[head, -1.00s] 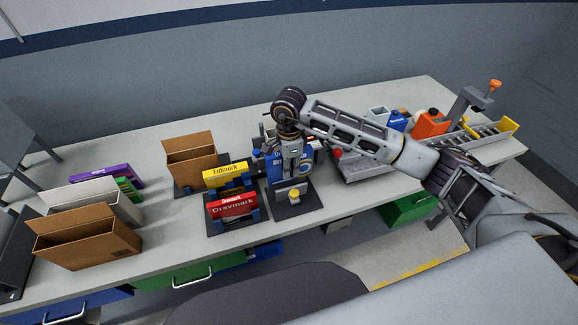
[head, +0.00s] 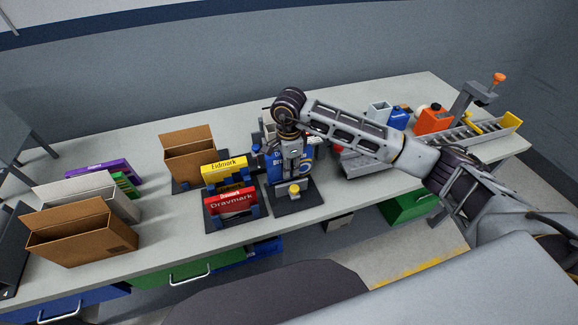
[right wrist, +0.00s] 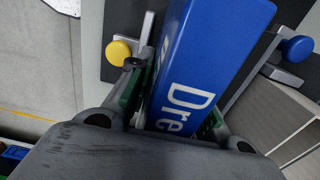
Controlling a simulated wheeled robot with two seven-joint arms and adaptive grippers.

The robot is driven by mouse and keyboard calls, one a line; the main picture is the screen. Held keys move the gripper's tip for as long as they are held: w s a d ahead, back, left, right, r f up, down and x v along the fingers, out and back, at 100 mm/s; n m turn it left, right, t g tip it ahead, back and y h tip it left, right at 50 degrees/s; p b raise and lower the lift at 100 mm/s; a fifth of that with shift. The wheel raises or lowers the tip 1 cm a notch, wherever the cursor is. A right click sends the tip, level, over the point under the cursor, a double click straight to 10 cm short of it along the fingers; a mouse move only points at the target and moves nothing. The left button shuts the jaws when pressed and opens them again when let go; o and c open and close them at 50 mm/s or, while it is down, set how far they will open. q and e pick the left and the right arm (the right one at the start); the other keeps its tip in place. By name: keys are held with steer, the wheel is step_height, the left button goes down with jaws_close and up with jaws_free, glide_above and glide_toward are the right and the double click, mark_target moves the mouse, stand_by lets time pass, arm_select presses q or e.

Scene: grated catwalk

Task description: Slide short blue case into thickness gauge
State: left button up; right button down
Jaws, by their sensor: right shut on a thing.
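My right gripper (head: 291,150) points down over the table and is shut on a blue case (right wrist: 212,52). White lettering beginning "Dre" shows on the case in the right wrist view, with green finger pads on either side. In the head view the case (head: 276,176) is partly hidden behind the gripper. A dark-based fixture with a yellow knob (head: 294,188), apparently the thickness gauge, is directly under the gripper. The yellow knob (right wrist: 120,50) is left of the case in the right wrist view. I cannot tell whether the case is inside the gauge. My left gripper is not in view.
Left of the fixture, a yellow case (head: 224,167) and a red case (head: 231,203) stand in holders. Open brown boxes (head: 82,240) stand farther left. An orange container (head: 432,121) and a roller track (head: 470,136) are at the right. The table's front strip is mostly clear.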

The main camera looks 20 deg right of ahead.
steer(key=shift+f+b, duration=0.8)
steer(key=shift+f, duration=0.2)
steer(key=c, duration=1.2)
jaws_free()
steer(key=shift+o, duration=0.4)
steer(key=o, duration=0.3)
steer(key=shift+r, duration=0.15)
steer(key=shift+r+p, duration=0.5)
steer(key=shift+r, duration=0.4)
steer(key=shift+r+p, duration=1.2)
steer(key=shift+r, duration=1.8)
